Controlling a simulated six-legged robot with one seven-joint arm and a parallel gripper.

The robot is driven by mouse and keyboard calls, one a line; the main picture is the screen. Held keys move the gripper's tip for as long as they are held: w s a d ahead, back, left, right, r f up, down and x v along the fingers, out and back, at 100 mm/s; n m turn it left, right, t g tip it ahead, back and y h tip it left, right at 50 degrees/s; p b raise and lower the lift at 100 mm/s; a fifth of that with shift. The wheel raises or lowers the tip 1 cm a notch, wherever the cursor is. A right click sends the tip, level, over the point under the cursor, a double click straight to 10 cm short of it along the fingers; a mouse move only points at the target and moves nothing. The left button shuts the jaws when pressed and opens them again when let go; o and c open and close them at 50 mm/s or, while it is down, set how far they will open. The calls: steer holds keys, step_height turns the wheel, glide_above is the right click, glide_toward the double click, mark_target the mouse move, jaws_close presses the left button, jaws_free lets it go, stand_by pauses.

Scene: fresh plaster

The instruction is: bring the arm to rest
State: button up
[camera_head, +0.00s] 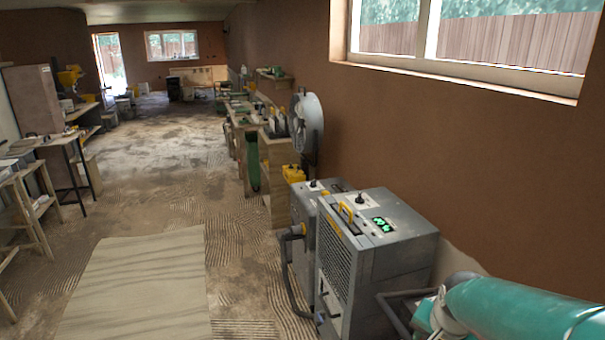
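A teal rounded cylinder (525,305) with grey fittings at its left end fills the lower right corner, close to the camera. It may be a link of my arm, but I cannot tell for sure. I see no gripper fingers in this view. Whether my gripper is open or shut is not shown.
A grey dehumidifier (375,255) with a green display stands by the right wall, just left of the teal cylinder. A second grey machine (303,215) and a fan (308,120) stand behind it. A pale board (140,285) lies on the floor. Workbenches (35,205) line the left.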

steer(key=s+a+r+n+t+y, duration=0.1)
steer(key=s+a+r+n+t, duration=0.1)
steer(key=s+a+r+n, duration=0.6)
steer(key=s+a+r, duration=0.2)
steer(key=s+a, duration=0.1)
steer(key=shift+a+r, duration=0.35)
